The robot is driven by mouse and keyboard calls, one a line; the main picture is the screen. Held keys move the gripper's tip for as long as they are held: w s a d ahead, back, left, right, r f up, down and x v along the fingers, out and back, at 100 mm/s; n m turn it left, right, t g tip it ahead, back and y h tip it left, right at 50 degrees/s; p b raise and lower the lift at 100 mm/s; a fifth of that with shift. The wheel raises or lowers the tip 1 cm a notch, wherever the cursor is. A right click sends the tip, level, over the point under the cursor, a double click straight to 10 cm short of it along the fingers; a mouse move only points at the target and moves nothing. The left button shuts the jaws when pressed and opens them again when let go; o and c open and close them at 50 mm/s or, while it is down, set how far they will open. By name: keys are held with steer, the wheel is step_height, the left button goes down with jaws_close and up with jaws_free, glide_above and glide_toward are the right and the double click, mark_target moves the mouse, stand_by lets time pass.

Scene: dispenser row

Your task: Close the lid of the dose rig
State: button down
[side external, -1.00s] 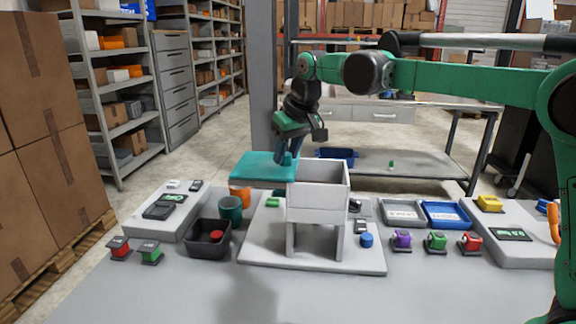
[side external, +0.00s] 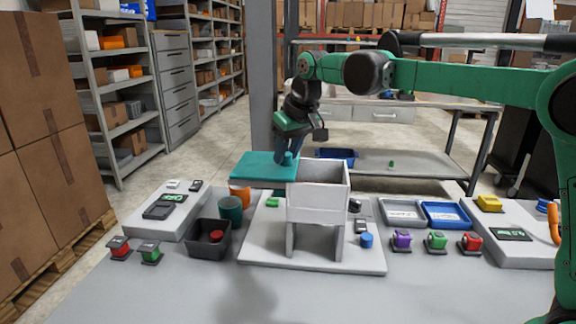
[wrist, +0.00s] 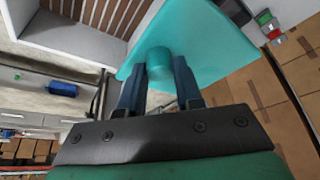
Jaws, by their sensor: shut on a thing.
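The dose rig (side external: 315,205) is a white open-topped box on legs, standing on a pale base plate in the middle of the table. Its teal lid (side external: 262,169) lies flat out to the left of the box opening, so the box is open. My gripper (side external: 287,157) is at the lid's right part, beside the box's rim. In the wrist view my gripper's blue fingers (wrist: 160,82) are shut on the round teal knob (wrist: 159,58) of the lid (wrist: 205,40). The white box (wrist: 75,38) shows at upper left there, with slats inside.
A dark bin (side external: 208,240) with a red item, a teal cup (side external: 230,208) and an orange cup (side external: 240,194) stand left of the rig. Grey and blue trays (side external: 446,214) and several coloured blocks are on the right. The front of the table is clear.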

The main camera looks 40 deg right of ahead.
steer(key=s+d, duration=0.7)
steer(key=shift+s+d, duration=0.15)
steer(key=c, duration=0.6)
jaws_free()
steer(key=shift+o, duration=0.2)
steer(key=shift+r, duration=0.15)
steer(key=v, duration=0.5)
steer(key=shift+s+r, duration=0.1)
steer(key=shift+r, duration=0.1)
